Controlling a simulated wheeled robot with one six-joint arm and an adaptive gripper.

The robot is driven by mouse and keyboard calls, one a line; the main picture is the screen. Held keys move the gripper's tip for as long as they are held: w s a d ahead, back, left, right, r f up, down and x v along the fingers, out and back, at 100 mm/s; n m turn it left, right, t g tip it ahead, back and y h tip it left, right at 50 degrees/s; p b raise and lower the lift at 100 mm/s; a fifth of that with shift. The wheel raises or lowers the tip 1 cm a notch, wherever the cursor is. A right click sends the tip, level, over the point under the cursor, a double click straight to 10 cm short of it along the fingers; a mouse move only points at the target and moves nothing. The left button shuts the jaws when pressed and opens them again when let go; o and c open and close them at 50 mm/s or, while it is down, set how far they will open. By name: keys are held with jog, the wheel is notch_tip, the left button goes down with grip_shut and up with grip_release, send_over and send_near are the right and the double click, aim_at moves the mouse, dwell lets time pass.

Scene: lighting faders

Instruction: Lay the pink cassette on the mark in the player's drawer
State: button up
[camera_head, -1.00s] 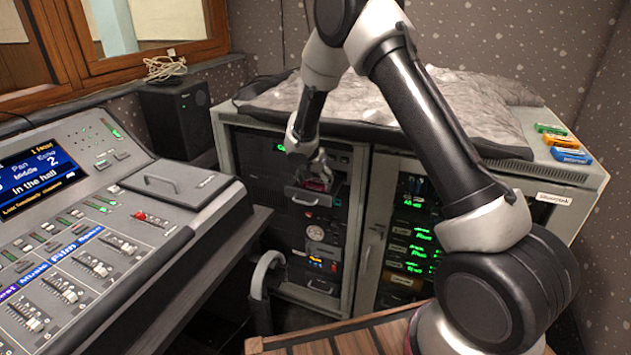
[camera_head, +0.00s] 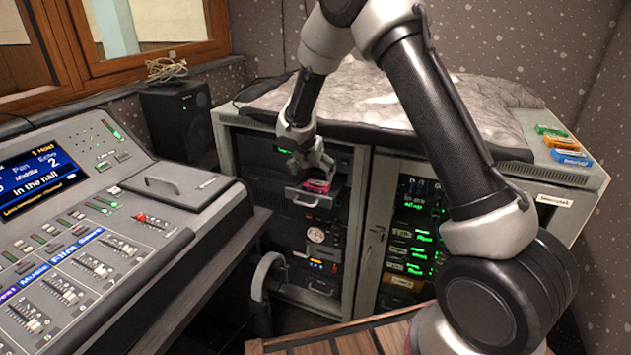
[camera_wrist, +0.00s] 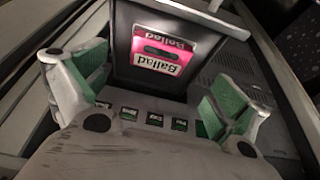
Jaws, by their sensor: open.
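The pink cassette (camera_wrist: 160,52), labelled "Ballad", lies flat in the player's open drawer (camera_wrist: 137,83), as the wrist view shows. In the head view the pink cassette (camera_head: 318,185) shows small on the pulled-out drawer (camera_head: 306,200) in the left rack. My gripper (camera_wrist: 155,95) is open, its green-padded fingers spread wide on either side of the drawer's near part and apart from the cassette. The mark in the drawer cannot be made out.
Green, orange and blue cassettes (camera_head: 566,143) lie on the cabinet top at the right. A mixing desk (camera_head: 90,220) stands at the left and a chair arm (camera_head: 262,275) below the rack. A grey cloth (camera_head: 350,105) covers the cabinet top.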

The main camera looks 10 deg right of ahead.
jog(key=s+d+r+n, duration=0.1)
jog(key=s+d+r, duration=0.5)
jog(key=s+r, duration=0.4)
jog(key=s+d+r+n, duration=0.1)
jog(key=s+d+r, duration=0.55)
jog(key=r, duration=0.65)
jog(key=s+d+r+n+y, duration=0.1)
jog(key=s+d+n, duration=0.1)
jog(key=s, duration=1.1)
jog(key=s+d+r+n+y, duration=0.1)
jog(key=s+n, duration=0.2)
jog(key=s, duration=1)
jog(key=shift+d+y, duration=0.35)
jog(key=shift+y, duration=0.05)
jog(key=shift+w, duration=0.1)
